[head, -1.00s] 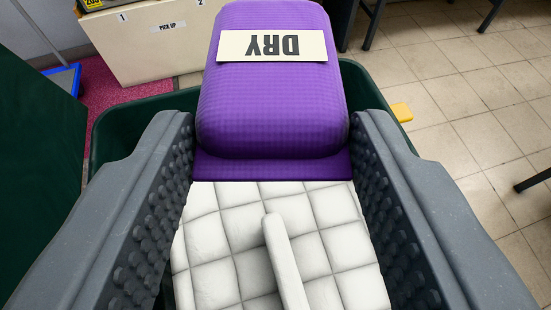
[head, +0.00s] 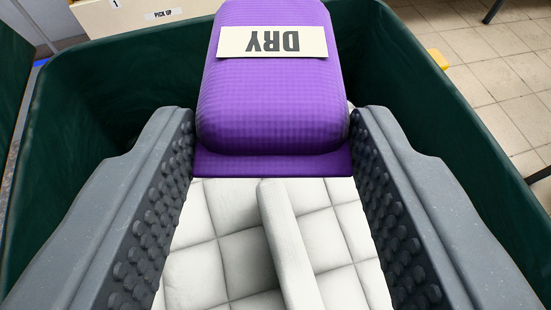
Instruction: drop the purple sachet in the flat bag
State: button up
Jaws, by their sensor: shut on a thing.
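The purple sachet (head: 272,105) with an upside-down "DRY" label is between the two fingers of my gripper (head: 272,135) in the head view. My gripper is shut on it, with the studded grey pads against its sides. Below it lies a white quilted bag (head: 225,255) with a raised white strip (head: 288,245) across it. The sachet hides the bag's far part. I cannot tell from this view whether this is the flat bag, or whether it has an opening.
A dark green bin (head: 415,75) surrounds the white bag, and its walls rise to the left, right and back. Tiled floor (head: 500,85) shows at the right.

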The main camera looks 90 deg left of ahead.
jog(key=shift+w+d+r+p, duration=0.15)
jog(key=shift+w+d+p, duration=0.2)
jog(key=shift+w+p, duration=0.4)
jog(key=shift+w+d+p, duration=0.4)
jog(key=shift+w+p, duration=0.4)
jog(key=shift+p, duration=0.1)
jog(key=shift+w+d+p, duration=0.45)
jog(key=shift+w+p, duration=0.4)
jog(key=shift+p, duration=0.05)
jog(key=shift+w+d+p, duration=0.4)
jog(key=shift+w+p, duration=0.4)
jog(key=shift+p, duration=0.1)
jog(key=shift+f, duration=0.3)
